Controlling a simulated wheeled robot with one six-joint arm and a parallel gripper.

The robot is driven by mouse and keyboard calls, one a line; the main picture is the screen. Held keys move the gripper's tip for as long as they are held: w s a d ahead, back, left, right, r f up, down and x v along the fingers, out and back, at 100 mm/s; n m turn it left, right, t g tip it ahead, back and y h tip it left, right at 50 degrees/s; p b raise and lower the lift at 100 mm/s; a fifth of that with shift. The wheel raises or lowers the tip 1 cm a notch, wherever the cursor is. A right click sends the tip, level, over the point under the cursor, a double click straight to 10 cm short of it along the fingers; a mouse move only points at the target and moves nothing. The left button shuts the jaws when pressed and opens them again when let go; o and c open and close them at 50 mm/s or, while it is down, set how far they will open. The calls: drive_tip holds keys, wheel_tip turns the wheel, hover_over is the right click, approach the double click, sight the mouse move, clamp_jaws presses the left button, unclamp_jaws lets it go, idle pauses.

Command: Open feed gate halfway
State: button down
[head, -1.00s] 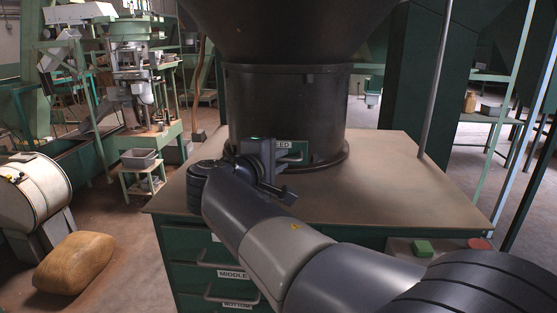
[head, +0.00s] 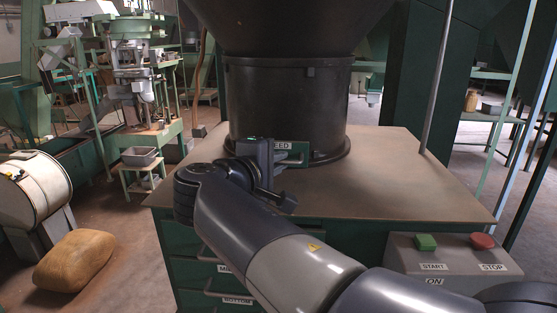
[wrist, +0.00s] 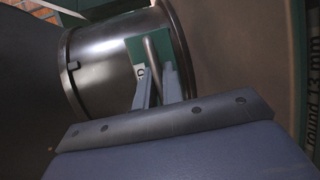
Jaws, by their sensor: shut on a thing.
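The feed gate (head: 300,147) is a green plate with a bar handle at the foot of the dark round hopper neck (head: 285,105). Its white label reads "EED", with the first letter hidden behind my gripper. My gripper (head: 272,156) is at the left part of the gate. In the wrist view, my gripper's two fingers (wrist: 158,88) are shut on the metal handle (wrist: 151,55), in front of the green plate (wrist: 136,50). How far the gate stands open cannot be told.
The hopper stands on a brown tabletop (head: 410,180) over green drawers, one labelled "BOTTOM". A control box (head: 455,258) with a green START button (head: 426,242) and a red STOP button (head: 482,241) is at front right. A brown sack (head: 75,260) lies at left.

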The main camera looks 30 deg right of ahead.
drive_tip(key=c, duration=1.5)
unclamp_jaws()
drive_tip(key=shift+c, duration=0.2)
drive_tip(key=v, duration=1)
drive_tip(key=shift+s+a+b, duration=0.25)
drive_tip(key=shift+a+b, duration=0.1)
drive_tip(key=shift+b, duration=0.1)
drive_tip(key=shift+r, duration=0.1)
drive_tip(key=shift+p+x, duration=0.55)
drive_tip(key=shift+x, duration=4.95)
